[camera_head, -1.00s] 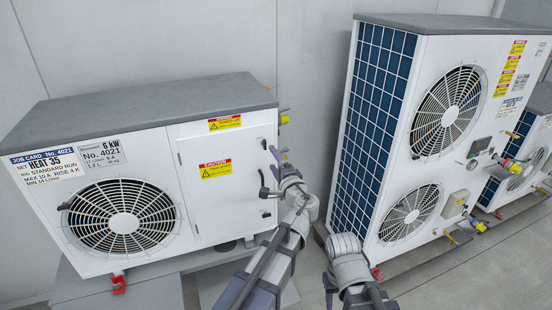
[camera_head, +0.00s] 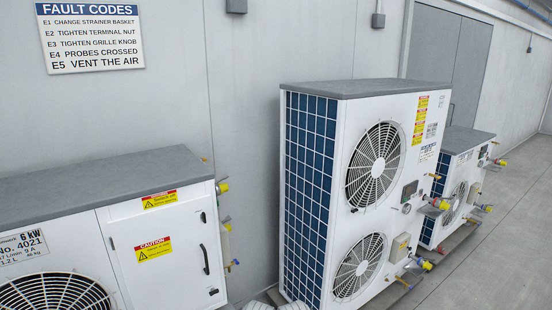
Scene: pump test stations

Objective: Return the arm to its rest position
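Neither of my grippers is in view. Only a small pale piece, which looks like part of my arm, shows at the bottom edge between the units. The left pump unit (camera_head: 155,215) is white with a grey top and a fan grille. Its side door panel (camera_head: 185,268) with a black handle (camera_head: 204,258) looks closed. Its lower part is cut off by the frame. The middle unit (camera_head: 405,165) is tall, with two fans and a blue finned side.
A smaller white unit (camera_head: 446,172) stands behind the tall one at the right. A fault codes sign (camera_head: 91,38) hangs on the grey wall. Valves with yellow parts (camera_head: 441,204) stick out from the units' right sides. Grey floor (camera_head: 505,255) at the right is clear.

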